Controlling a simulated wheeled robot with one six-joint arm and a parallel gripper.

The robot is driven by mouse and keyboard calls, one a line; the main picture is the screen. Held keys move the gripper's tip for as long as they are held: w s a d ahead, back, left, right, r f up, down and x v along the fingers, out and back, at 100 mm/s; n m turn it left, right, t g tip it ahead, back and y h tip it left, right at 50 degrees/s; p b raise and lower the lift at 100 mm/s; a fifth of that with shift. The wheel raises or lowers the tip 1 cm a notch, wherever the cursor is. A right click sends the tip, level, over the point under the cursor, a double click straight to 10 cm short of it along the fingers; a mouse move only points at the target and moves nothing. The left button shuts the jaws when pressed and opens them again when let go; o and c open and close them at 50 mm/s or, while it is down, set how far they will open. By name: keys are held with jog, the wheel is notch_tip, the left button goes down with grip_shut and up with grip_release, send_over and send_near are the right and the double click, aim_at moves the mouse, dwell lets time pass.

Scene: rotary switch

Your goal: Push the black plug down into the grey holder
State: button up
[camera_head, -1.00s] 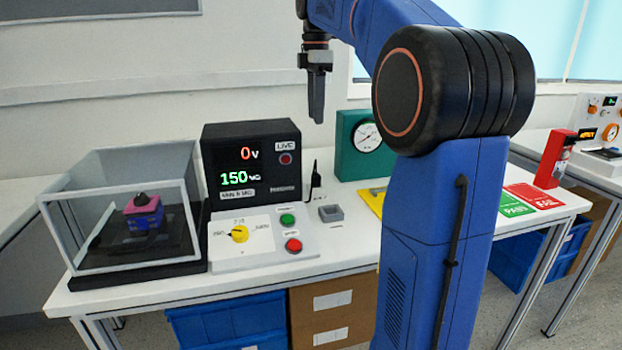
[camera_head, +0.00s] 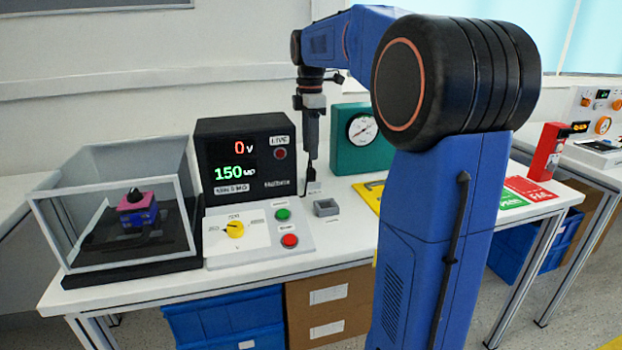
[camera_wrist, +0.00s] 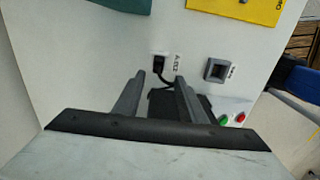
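The black plug (camera_wrist: 159,66) stands upright in a small pale socket at the back of the white bench, with a black cable from it. In the head view the plug (camera_head: 308,174) is just below my gripper (camera_head: 310,157). The grey holder (camera_head: 326,207) is a small square block with a dark opening, in front and to the right of the plug. In the wrist view the holder (camera_wrist: 215,70) is empty. My gripper (camera_wrist: 160,79) is open, its fingers apart, with the plug in line with the gap between the fingertips. I cannot tell whether they overlap in height.
A black display unit (camera_head: 245,158) and a control panel (camera_head: 258,234) with a yellow knob and buttons stand left. A clear-walled box (camera_head: 120,215) is farther left. A green gauge box (camera_head: 361,138) stands behind right, near a yellow plate (camera_head: 370,193).

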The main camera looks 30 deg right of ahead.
aim_at(311, 167)
jog(key=shift+w+d+f, duration=0.1)
jog(key=shift+f, duration=1.25)
jog(key=shift+d+f, duration=0.1)
jog(key=shift+f, duration=1.2)
jog(key=shift+c, duration=0.7)
grip_shut()
